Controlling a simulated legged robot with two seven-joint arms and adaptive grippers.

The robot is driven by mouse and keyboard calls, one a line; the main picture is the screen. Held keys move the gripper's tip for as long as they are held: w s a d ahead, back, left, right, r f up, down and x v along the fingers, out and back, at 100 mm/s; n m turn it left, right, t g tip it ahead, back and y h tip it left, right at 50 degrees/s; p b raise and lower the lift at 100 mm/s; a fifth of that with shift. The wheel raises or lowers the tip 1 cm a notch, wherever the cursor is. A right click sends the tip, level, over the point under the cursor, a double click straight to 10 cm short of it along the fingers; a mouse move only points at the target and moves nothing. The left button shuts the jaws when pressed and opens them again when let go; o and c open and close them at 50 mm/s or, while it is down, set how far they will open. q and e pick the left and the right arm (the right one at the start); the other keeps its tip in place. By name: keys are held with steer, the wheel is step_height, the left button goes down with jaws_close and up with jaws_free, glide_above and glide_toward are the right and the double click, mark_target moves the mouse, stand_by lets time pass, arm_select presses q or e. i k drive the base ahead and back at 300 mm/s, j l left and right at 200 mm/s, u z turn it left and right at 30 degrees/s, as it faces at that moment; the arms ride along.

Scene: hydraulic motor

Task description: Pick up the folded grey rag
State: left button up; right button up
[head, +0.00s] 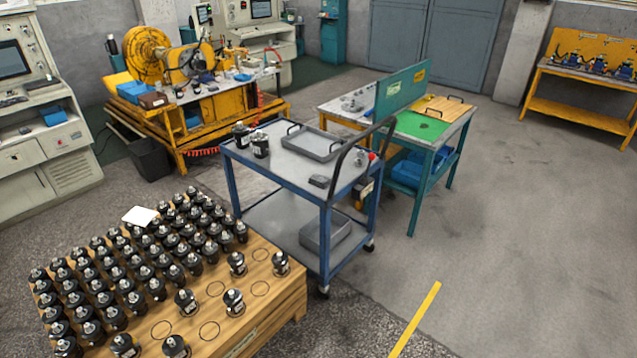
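A small dark grey flat item (319,181) lies on the top shelf of the blue cart (278,172), near its front right corner. It may be the folded grey rag, but it is too small to tell for sure. Neither of my grippers shows in the head view.
The cart's top also holds a grey tray (312,143) and two black motors (260,145); a dark handle rises at its right. A wooden pallet (262,318) with many black motors stands front left. A green-topped workbench (424,124) is behind right. Floor at right is clear.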

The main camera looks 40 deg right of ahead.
mark_target(320, 181)
steer(key=z, duration=1.4)
steer(key=i+l+u, duration=0.1)
steer(key=i, duration=0.3)
steer(key=i+l+u, duration=0.1)
steer(key=i+l, duration=0.2)
